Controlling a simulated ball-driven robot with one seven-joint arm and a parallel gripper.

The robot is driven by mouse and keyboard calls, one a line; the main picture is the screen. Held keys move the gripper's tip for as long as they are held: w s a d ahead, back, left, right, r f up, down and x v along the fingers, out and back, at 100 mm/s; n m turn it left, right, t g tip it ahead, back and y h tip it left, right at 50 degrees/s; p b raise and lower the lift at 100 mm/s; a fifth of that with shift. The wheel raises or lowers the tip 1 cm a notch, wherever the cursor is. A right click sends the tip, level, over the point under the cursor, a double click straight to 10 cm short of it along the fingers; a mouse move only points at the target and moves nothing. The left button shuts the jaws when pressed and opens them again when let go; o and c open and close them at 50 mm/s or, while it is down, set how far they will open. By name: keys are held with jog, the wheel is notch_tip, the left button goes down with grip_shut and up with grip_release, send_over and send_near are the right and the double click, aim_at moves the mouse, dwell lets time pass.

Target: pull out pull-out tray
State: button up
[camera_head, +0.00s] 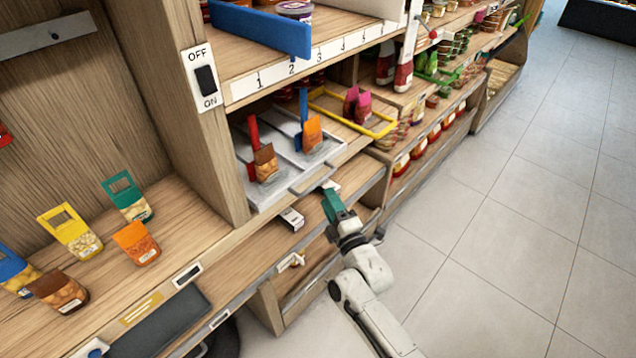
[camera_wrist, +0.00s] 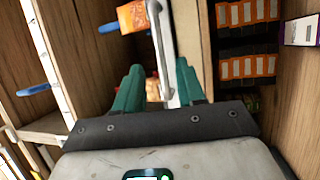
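The pull-out tray (camera_head: 268,196) is a pale grey tray on the shelf below the numbered strip, with a bar handle (camera_head: 312,181) along its front edge. Two pouches, one brown and one orange, stand on it. My gripper (camera_head: 328,188) is at the front right of the tray, close to the handle. In the wrist view my gripper's green fingers (camera_wrist: 158,88) are spread apart. A pale grey bar (camera_wrist: 163,50), seemingly the tray's front or handle, runs between them, nearer the right finger. I cannot tell whether a finger touches it.
A yellow-rimmed tray (camera_head: 377,132) lies right of the grey one. A wooden post with an on/off switch (camera_head: 206,79) stands left. Shelves with jars continue right. The tiled floor (camera_head: 500,230) in front is clear.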

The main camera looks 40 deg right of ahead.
aim_at(319, 180)
jog(key=b+x, duration=0.2)
jog(key=x, duration=0.5)
jog(key=shift+w, duration=0.1)
grip_shut()
dwell(0.5)
